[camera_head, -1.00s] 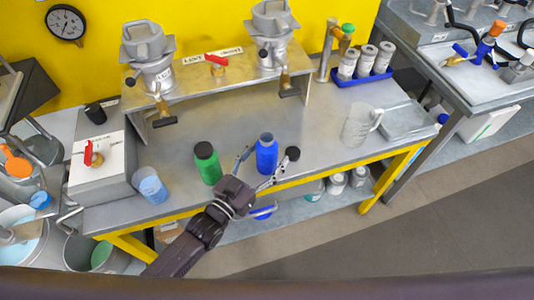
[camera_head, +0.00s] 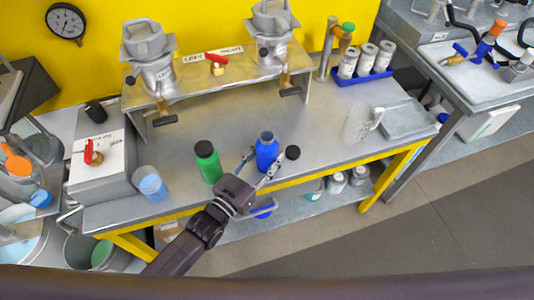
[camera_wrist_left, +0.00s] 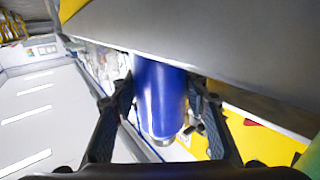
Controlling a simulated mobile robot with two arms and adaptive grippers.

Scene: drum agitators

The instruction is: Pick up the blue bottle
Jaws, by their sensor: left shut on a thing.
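The blue bottle (camera_head: 267,154) stands upright near the front edge of the grey table, with its mouth open. It also shows large in the left wrist view (camera_wrist_left: 158,95). My left gripper (camera_head: 264,160) reaches in from the front and is shut on the bottle, one finger on each side of its body. In the left wrist view the fingers (camera_wrist_left: 161,92) flank the bottle. Whether its base still touches the table is hard to tell. My right gripper is not in view.
A black cap (camera_head: 293,152) lies just right of the bottle. A green bottle (camera_head: 208,162) stands close on the left. A clear beaker with blue contents (camera_head: 151,184) and a clear jug (camera_head: 357,125) stand farther off. A metal stand (camera_head: 215,82) is behind.

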